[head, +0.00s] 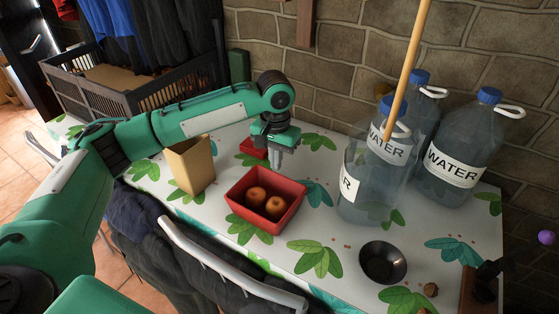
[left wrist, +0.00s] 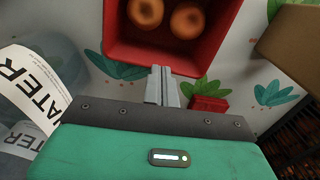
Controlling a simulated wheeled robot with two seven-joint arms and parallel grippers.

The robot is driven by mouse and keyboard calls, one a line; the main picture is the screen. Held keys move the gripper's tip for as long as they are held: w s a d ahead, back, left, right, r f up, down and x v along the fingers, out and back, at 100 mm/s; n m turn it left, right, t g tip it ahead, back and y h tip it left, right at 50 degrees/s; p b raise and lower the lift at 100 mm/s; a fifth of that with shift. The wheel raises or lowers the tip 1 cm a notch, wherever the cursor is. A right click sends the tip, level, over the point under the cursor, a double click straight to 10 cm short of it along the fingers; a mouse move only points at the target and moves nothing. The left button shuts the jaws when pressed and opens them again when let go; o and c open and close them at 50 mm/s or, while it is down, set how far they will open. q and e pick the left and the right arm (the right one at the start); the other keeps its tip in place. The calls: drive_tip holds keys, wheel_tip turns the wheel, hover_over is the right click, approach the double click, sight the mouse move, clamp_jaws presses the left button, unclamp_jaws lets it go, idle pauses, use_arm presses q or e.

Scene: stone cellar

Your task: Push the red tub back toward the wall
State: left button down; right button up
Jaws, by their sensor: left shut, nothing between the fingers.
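The red tub (head: 287,214) is square and open-topped, with two round orange-brown fruits (head: 266,202) in it. It stands on the leaf-patterned table, and part of it shows at the top of the left wrist view (left wrist: 120,50). My left gripper (head: 277,168) points down at the tub's far, wall-side rim. Its fingers are shut together and empty, and they also show close to the tub's rim in the left wrist view (left wrist: 162,86). I cannot tell whether they touch the tub. My right gripper is not in view.
A small red object (head: 253,148) lies behind the tub. A tan box (head: 190,166) stands left of it. Large water bottles (head: 368,180) and a wooden pole (head: 406,75) stand to the right. A dark bowl (head: 383,262) is front right. The brick wall (head: 340,60) is behind.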

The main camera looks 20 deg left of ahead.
sight(276, 181)
use_arm(q)
wheel_tip(276, 181, down, 8)
drive_tip(key=shift+f, duration=0.1)
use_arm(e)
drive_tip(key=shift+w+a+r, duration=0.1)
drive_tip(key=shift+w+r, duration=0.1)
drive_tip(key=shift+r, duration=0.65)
use_arm(q)
drive_tip(key=shift+a, duration=0.1)
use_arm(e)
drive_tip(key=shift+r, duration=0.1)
